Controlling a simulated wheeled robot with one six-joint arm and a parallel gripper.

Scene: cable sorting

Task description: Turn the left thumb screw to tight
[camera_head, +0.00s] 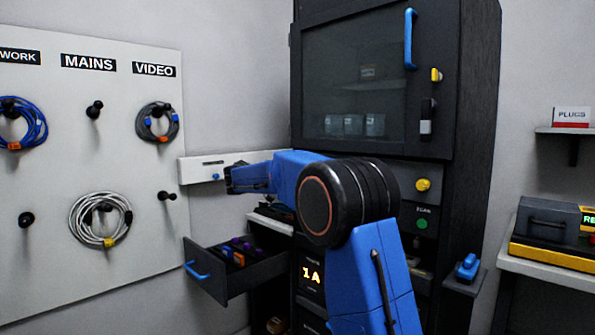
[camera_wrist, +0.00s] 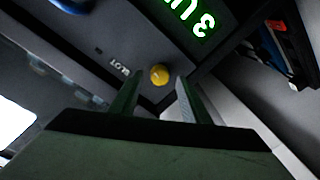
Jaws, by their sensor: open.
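A round yellow knob (camera_wrist: 159,75), likely the left thumb screw, is on a dark panel beside small white lettering in the wrist view. It appears just beyond and between the fingertips of my open gripper (camera_wrist: 157,92), with nothing held. I cannot tell the exact gap between them. In the head view my gripper (camera_head: 233,180) is at the far end of my blue arm, left of the dark cabinet (camera_head: 470,90). Another yellow knob (camera_head: 423,185) shows on the cabinet's right side. The left one is not visible there; my arm covers that part of the front.
An open drawer (camera_head: 225,283) with colored items juts out below my arm. A white panel (camera_head: 200,170) is by my gripper. A pegboard (camera_head: 60,180) with coiled cables is at the left. Green lit characters (camera_wrist: 190,15) show near the knob in the wrist view.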

